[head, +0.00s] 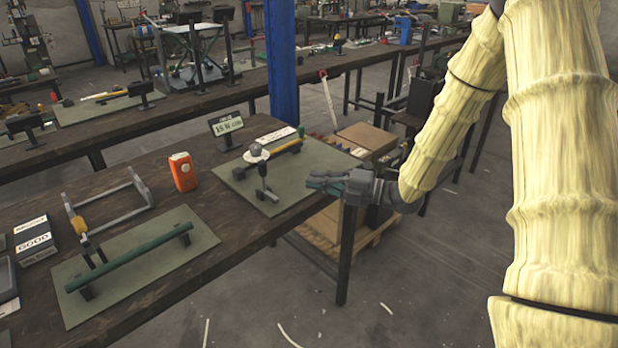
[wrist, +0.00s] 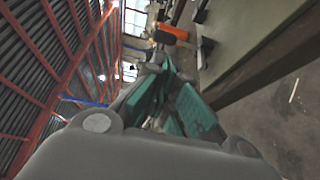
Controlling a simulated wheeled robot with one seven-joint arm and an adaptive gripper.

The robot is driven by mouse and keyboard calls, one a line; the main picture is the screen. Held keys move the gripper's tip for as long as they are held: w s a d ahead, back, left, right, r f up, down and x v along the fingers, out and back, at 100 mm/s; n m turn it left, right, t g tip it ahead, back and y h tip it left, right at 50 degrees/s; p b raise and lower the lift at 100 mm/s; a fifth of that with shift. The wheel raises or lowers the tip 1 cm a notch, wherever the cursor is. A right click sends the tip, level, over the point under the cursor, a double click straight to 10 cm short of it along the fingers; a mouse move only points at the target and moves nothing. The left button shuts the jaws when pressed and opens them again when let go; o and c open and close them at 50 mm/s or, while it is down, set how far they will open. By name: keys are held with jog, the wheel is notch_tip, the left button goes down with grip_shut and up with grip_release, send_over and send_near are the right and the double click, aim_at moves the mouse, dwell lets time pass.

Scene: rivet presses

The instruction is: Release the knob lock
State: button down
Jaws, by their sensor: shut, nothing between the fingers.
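A small fixture with a pale round knob (head: 257,153) on an upright post stands on a green-grey mat (head: 240,187) near the right end of the workbench. A yellow and dark bar (head: 287,147) lies behind it on the same mat. Whether this knob carries the lock, and the lock's state, cannot be told. My gripper (head: 312,180) is shut and empty, with teal fingers, just right of the mat at the bench's edge. It appears apart from the fixture. Its teal fingers (wrist: 180,98) also fill the middle of the wrist view; no knob is clear there.
An orange box (head: 182,172) and a small display (head: 226,124) stand left of the fixture. A second mat (head: 203,236) holds a green bar (head: 130,256). A blue post (head: 281,60) rises behind the bench. Cartons (head: 366,138) stand beyond; the floor at right is partly open.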

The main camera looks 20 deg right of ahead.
aim_at(261, 169)
jog(key=p+x, duration=0.2)
jog(key=x, duration=1)
jog(key=shift+a, duration=0.1)
jog(key=shift+w+r, duration=0.1)
jog(key=shift+w+a+p, duration=0.1)
jog(key=shift+w+p, duration=0.05)
jog(key=shift+p, duration=0.15)
